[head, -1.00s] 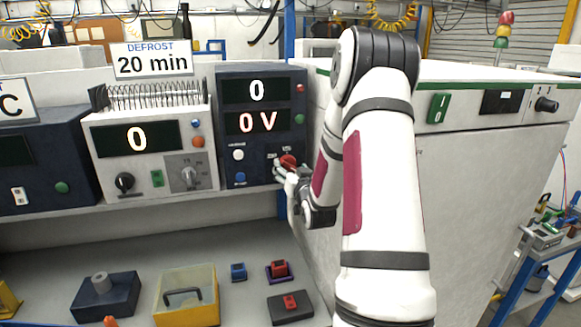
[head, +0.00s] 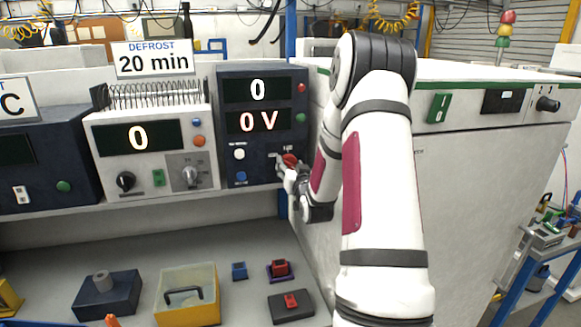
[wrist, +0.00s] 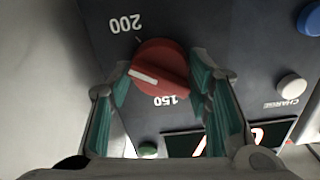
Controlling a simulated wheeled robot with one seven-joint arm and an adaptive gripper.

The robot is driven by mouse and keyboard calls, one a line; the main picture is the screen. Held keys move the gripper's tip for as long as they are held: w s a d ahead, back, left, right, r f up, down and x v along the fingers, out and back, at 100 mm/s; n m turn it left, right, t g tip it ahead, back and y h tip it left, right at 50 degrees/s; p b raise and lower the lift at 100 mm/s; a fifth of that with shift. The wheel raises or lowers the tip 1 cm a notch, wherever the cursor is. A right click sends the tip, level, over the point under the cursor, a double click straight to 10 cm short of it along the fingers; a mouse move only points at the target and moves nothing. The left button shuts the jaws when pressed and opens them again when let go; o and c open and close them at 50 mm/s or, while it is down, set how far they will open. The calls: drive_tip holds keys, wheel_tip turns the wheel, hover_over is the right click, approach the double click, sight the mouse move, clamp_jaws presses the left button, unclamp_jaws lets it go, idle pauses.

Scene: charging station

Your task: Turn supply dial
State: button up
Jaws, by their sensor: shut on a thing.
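The supply dial is a round red knob (wrist: 165,56) with a white pointer mark, set on the dark supply panel (wrist: 250,55). In the wrist view, which is upside down, printed marks 200 and 150 show beside it, and the pointer lies at the left of the knob. In the head view the red dial (head: 290,159) is at the panel's lower right, partly covered by my gripper (head: 285,170). My gripper (wrist: 161,70) is shut on the dial, one green-lined finger at each side. The panel's displays (head: 257,107) read 0 and 0 V.
A white charge button (wrist: 292,86) and a blue button (wrist: 309,19) lie beside the dial. A light-grey unit (head: 150,150) showing 0 stands left of the supply. A large white cabinet (head: 470,200) is close on the right. Boxes and blocks sit on the lower shelf (head: 235,300).

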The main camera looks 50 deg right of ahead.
drive_tip(key=shift+n, duration=0.4)
drive_tip(key=n+b, duration=0.1)
drive_tip(key=n, duration=0.3)
drive_tip(key=shift+w+a+n+b, duration=0.1)
drive_tip(key=shift+w+n+b, duration=0.05)
drive_tip(key=shift+n+b, duration=1.25)
drive_tip(key=shift+n, duration=1.5)
drive_tip(key=o, duration=1.2)
drive_tip(key=shift+v, duration=3.85)
